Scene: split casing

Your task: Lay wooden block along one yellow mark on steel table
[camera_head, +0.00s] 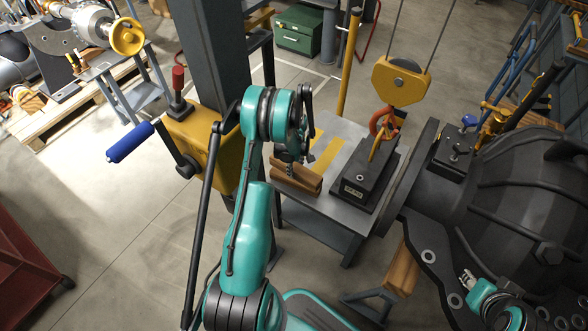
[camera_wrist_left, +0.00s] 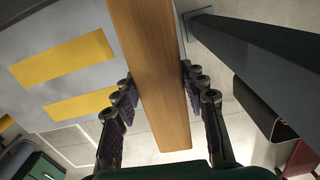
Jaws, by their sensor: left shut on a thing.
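The wooden block (camera_head: 296,179) is at the front-left edge of the steel table (camera_head: 318,218). My left gripper (camera_head: 290,165) is shut on it from above; in the left wrist view the block (camera_wrist_left: 155,70) runs lengthwise between the two fingers (camera_wrist_left: 160,97). Two yellow marks, one (camera_wrist_left: 62,58) and another (camera_wrist_left: 80,105), lie bare on the tabletop to the block's left there. One mark (camera_head: 327,155) also shows behind the block in the head view. I cannot tell whether the block touches the table. My right gripper (camera_head: 467,279) is small at the lower right, its opening unclear.
A grey column with a yellow winch (camera_head: 200,135) stands left. A large dark casing (camera_head: 500,190) fills the right.

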